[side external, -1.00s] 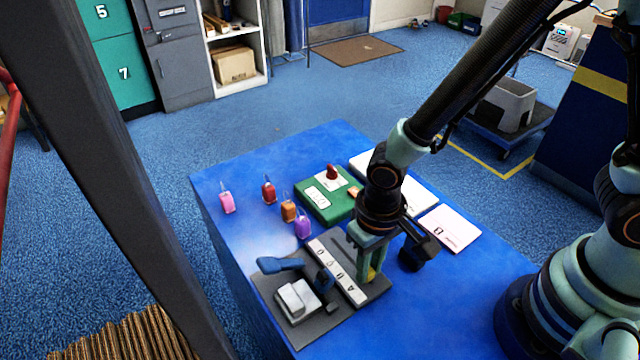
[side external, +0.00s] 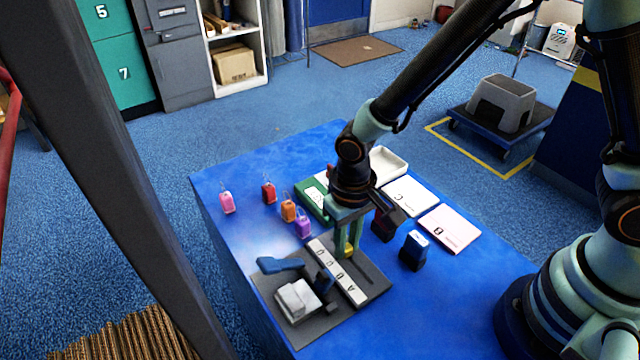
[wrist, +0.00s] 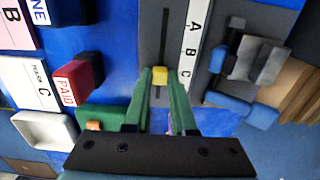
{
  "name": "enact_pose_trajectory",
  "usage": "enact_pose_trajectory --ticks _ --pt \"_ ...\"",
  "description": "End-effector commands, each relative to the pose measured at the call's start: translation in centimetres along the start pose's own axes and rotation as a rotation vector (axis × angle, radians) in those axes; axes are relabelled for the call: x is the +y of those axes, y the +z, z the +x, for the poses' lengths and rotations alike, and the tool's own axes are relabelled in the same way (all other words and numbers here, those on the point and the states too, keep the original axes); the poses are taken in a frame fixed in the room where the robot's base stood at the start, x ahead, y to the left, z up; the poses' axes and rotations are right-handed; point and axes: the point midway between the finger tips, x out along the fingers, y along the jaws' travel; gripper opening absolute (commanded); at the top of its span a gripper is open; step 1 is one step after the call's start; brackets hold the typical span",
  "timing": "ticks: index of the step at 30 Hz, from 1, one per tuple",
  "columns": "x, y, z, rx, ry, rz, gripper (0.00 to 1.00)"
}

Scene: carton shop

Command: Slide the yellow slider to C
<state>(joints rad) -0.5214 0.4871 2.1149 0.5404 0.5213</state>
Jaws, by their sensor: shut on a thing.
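The yellow slider (side external: 348,249) sits in the dark slot of a grey plate (side external: 372,280). It also shows in the wrist view (wrist: 160,73). My gripper (side external: 346,245) is shut on it, with one green finger on each side (wrist: 160,80). A white strip (side external: 338,272) with letters A, B, C and more runs along the slot. In the wrist view the slider appears about level with the letter C (wrist: 188,73). The strip's far end is partly hidden by a finger in the wrist view.
A grey block with a blue lever (side external: 280,264) stands left of the strip. Several coloured tags (side external: 288,211) lie beyond. A red stamp (wrist: 78,82), blue stamp (side external: 413,250), lettered cards (side external: 449,229), white tray (side external: 387,162) and green box (side external: 313,203) are nearby.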

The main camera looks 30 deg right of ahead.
Motion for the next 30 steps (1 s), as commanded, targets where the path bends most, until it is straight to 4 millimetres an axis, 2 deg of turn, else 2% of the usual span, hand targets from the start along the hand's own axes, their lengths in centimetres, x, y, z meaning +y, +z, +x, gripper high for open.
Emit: enact_pose_trajectory --ticks 7,8,10,23,26,30 --pt "0.0 -0.1 -0.1 0.003 -0.002 0.0 0.0" --pt "0.0 -0.1 -0.1 0.003 -0.002 0.0 0.28" --pt "0.0 -0.1 -0.1 0.003 -0.002 0.0 0.54" --pt "0.0 -0.1 -0.6 0.003 -0.002 0.0 0.55" --pt "-0.1 -0.1 -1.8 0.004 -0.003 0.0 0.55" --pt "-0.1 -0.2 -4.3 0.008 -0.004 0.0 0.55"
